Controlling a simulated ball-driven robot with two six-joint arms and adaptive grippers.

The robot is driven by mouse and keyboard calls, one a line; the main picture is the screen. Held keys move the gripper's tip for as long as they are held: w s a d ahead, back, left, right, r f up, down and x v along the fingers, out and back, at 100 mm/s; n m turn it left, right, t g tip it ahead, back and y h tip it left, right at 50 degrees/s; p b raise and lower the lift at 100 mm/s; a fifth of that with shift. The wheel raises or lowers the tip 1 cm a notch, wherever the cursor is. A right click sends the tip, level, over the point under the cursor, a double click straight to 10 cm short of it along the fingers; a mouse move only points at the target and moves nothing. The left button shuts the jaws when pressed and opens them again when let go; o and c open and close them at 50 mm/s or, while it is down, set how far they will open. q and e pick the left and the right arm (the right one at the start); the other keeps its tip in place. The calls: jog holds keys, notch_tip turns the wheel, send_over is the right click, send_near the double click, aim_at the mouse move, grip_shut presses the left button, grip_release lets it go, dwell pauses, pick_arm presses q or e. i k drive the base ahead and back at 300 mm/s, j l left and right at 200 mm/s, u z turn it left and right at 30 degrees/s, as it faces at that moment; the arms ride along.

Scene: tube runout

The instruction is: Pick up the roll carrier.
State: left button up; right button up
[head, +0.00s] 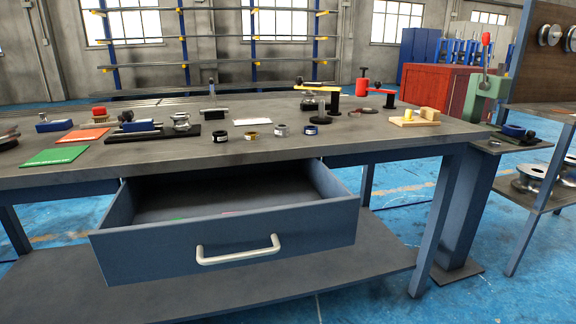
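Neither of my grippers is in view. Several small fixtures lie on the grey bench top (330,160). A blue block with dark parts on it (54,126) sits at the left rear of the bench. A similar blue block (136,126) sits on a long black base (160,134), beside a round metal piece (181,122). Either blue block could be the roll carrier; I cannot tell which from here. Nothing covers either block, but both are small in the picture.
A green mat (55,156) and an orange mat (83,135) lie at left. Several rings, such as a yellow-black one (250,136), lie along the middle. The blue drawer (230,240) stands open below the bench. A red-topped dial stand (363,88) stands at the rear.

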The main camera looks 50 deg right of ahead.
aim_at(427, 116)
jog(key=z, duration=2.25)
jog(key=i+u, duration=0.2)
jog(key=i, duration=0.15)
jog(key=i+l+u, duration=0.2)
jog(key=i, duration=0.15)
